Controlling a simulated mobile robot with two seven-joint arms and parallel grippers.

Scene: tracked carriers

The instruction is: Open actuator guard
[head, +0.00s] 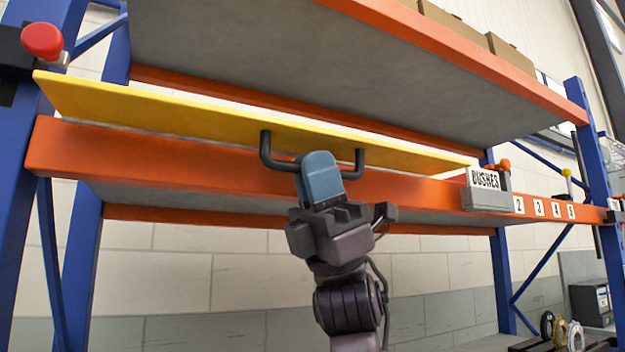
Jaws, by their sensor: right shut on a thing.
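A long yellow guard panel (200,112) runs along the orange shelf beam and looks tilted out from it. A black U-shaped handle (267,150) is fixed to its lower front edge. My right gripper (318,165) is shut on the middle of this handle, and its blue-grey fingers hide that part of the bar. My left gripper is not in view.
An orange beam (120,158) lies just behind and below the panel, and another shelf hangs above. A red knob (42,41) sits at the upper left post. A grey box labelled BUSHES (487,190) is near the panel's right end. Below the beam is open room before a block wall.

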